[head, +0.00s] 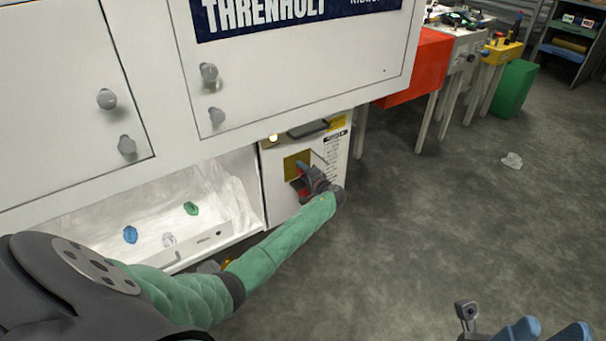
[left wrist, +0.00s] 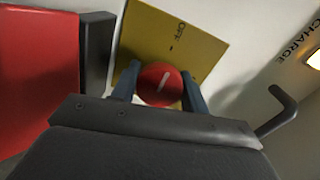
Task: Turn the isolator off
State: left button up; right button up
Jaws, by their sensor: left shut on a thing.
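The isolator is a round red knob (left wrist: 160,84) with a white line mark, on a yellow plate (left wrist: 180,35) marked OFF. The white line is tilted and points up toward the right, roughly toward the OFF lettering. In the head view the yellow plate (head: 291,167) is on the front of a white cabinet (head: 280,197). My left gripper (head: 301,178) reaches that plate, and its two blue fingers are on either side of the knob, shut on it. My right gripper (head: 549,332) is at the bottom right edge of the head view, its blue fingers apart and empty.
A dark handle (head: 308,128) and a lit lamp (head: 273,138) are above the plate. A large white cabinet (head: 300,65) with grey knobs overhangs on the left. An open bay (head: 185,195) holds small coloured pieces. The floor (head: 450,220) at right is mostly clear.

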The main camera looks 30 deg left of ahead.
pick_arm(q)
jog(key=shift+f, duration=0.15)
dwell(0.3)
jog(key=o, duration=1)
jog(key=shift+c, duration=0.2)
jog(key=p+v, duration=0.1)
jog(key=v, duration=0.6)
jog(key=shift+s+d, duration=0.2)
jog(key=shift+d, duration=0.1)
